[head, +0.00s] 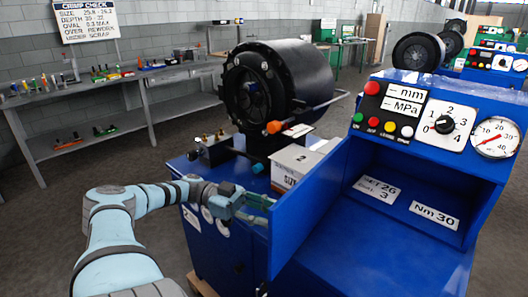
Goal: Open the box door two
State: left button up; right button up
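A blue crimping machine has a cabinet base (215,262) with round and square white labels on its front face. I cannot tell for sure which panel is door two. A grey-white box (297,163) marked 2 on top sits on the machine's deck. My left gripper (262,207) is in front of the cabinet's upper part, just below the box, and overlaps the labels. Its fingertips are small and partly merge with the blue surface, so whether it is open or shut is unclear. My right gripper is out of view.
A blue control console (410,200) with buttons, a dial and a gauge stands close on the right. The black crimping head (280,85) has an orange-tipped handle (275,127). A grey workbench (110,80) with tools is at left. The floor at left is clear.

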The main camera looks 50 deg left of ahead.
pick_arm(q)
jog(key=shift+s+a+f, duration=0.1)
jog(key=shift+s, duration=0.1)
jog(key=v, duration=0.7)
jog(key=shift+a, duration=0.25)
jog(key=shift+s, duration=0.1)
jog(key=shift+f, duration=0.1)
